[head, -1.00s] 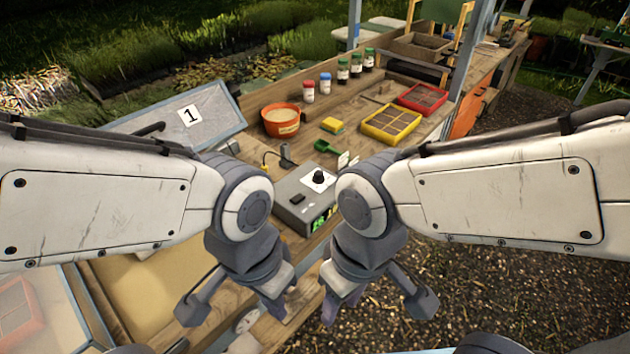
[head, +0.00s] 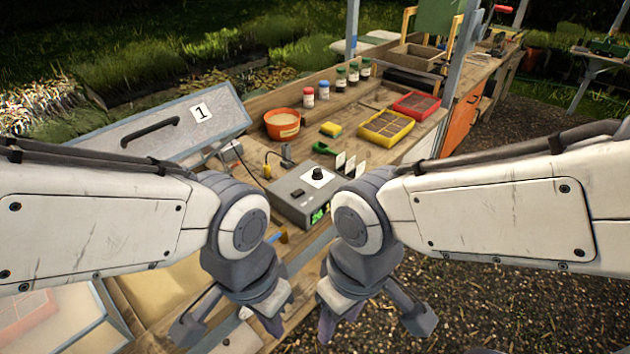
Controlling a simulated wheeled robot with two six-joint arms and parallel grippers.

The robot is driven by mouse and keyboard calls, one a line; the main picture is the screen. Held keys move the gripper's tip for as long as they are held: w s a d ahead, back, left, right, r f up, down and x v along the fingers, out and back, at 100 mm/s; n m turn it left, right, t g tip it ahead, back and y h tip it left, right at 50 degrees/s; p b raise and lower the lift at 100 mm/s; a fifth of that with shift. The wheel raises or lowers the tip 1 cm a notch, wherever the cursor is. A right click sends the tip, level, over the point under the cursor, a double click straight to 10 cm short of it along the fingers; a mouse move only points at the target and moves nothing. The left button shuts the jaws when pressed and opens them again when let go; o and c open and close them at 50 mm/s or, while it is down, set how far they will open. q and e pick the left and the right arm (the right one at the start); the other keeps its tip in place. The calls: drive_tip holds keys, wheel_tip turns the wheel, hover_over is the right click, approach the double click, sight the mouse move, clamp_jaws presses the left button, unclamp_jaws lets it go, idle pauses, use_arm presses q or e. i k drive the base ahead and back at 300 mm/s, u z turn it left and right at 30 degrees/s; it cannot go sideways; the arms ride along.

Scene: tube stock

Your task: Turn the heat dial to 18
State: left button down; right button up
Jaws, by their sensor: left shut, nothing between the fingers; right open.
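The heat dial is a black knob (head: 317,174) on a white disc, on top of a grey control box (head: 296,187) on the wooden bench. A green lit display (head: 319,215) is on the box's front face, partly hidden by my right arm, so its number cannot be read. My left gripper (head: 275,325) points down in front of the box, shut and empty, apart from the dial. My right gripper (head: 325,325) points down just to its right, also apart from the dial; its fingertips are small and partly hidden.
An orange bowl (head: 282,125), a yellow sponge (head: 331,129), several bottles and yellow (head: 386,127) and red (head: 416,104) seed trays stand behind the box. A lidded frame marked 1 (head: 190,130) is at left. White labels stand right of the box. Gravel lies to the right.

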sight(317, 175)
drive_tip(key=k, duration=0.9)
drive_tip(key=z, duration=0.75)
drive_tip(key=i, duration=1.4)
drive_tip(key=u, duration=0.6)
drive_tip(key=i, duration=0.5)
drive_tip(key=u, duration=0.45)
